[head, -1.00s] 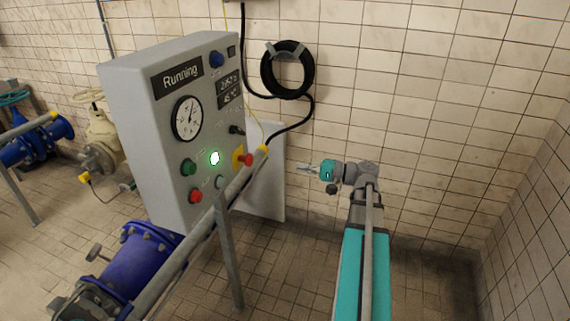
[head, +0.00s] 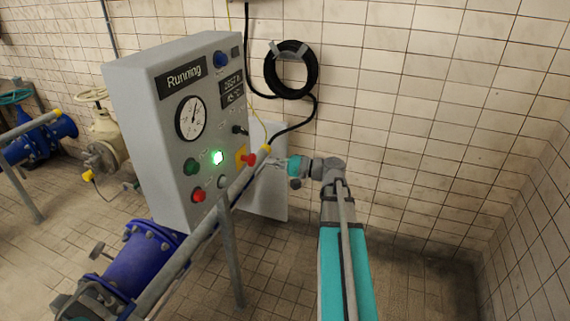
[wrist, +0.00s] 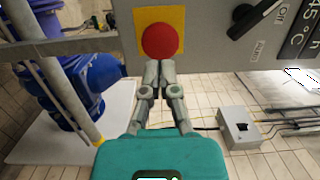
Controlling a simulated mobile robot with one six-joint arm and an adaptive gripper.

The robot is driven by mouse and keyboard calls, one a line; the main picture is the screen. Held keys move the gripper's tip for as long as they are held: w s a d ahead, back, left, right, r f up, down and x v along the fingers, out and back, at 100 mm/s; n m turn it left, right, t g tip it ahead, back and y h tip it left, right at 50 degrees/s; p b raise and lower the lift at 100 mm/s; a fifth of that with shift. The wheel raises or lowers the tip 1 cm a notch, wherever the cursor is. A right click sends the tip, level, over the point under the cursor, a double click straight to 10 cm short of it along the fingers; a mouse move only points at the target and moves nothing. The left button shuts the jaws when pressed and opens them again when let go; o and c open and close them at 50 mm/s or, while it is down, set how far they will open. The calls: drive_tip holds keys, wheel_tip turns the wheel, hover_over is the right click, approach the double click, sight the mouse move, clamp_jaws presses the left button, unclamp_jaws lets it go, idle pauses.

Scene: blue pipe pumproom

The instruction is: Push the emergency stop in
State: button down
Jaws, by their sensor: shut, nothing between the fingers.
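The emergency stop (head: 249,160) is a red mushroom button on a yellow plate, low on the right of the grey control panel's front. In the wrist view the red button (wrist: 160,41) is straight ahead of the fingertips, centred on its yellow plate (wrist: 177,16). My gripper (head: 274,163) is shut and empty, just right of the button in the head view. In the wrist view my gripper's fingertips (wrist: 159,66) overlap the button's lower edge; I cannot tell whether they touch it.
The control panel (head: 150,110) reads "Running" and has a lit green lamp (head: 217,158). A black hose coil (head: 291,68) hangs on the tiled wall. Floor to the right is free.

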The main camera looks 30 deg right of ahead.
sight(255, 160)
drive_tip(key=shift+x, duration=1.65)
drive_tip(key=shift+x, duration=0.9)
drive_tip(key=shift+w+d+r, duration=0.1)
drive_tip(key=shift+d, duration=0.2)
drive_tip(key=v, duration=1.4)
drive_tip(key=shift+a, duration=0.15)
